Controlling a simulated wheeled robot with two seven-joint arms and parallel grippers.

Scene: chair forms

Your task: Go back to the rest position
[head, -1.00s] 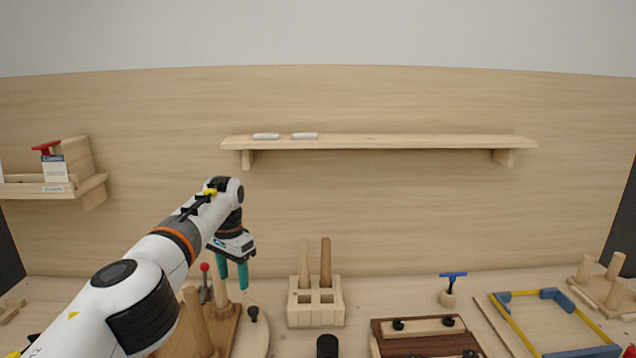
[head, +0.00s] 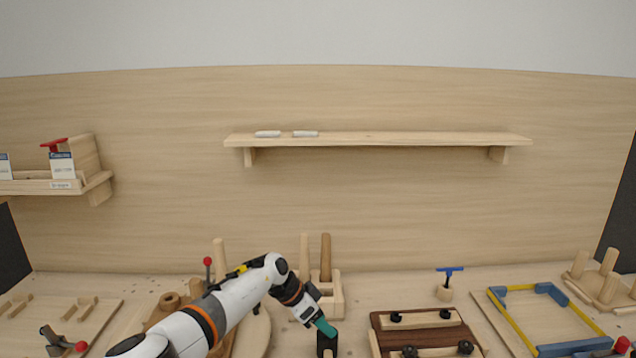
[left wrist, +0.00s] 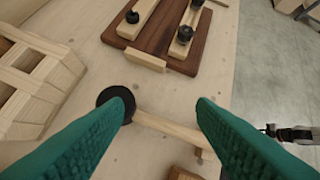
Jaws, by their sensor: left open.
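My left gripper (head: 325,328) has green fingers and is low over the workbench in the head view, beside a black cylindrical thing (head: 326,345). In the left wrist view its fingers (left wrist: 165,112) are spread wide with nothing held between them. Past the fingertips in that view lies a wooden stick with a round black end (left wrist: 117,100), partly hidden by the left finger. My right gripper is not in the head view.
A wooden block holder (head: 338,295) with upright sticks stands behind the left gripper. A dark brown board with black knobs (head: 425,335) lies to the right, and a yellow and blue frame (head: 545,305) beyond it. A long shelf (head: 380,140) is on the back wall.

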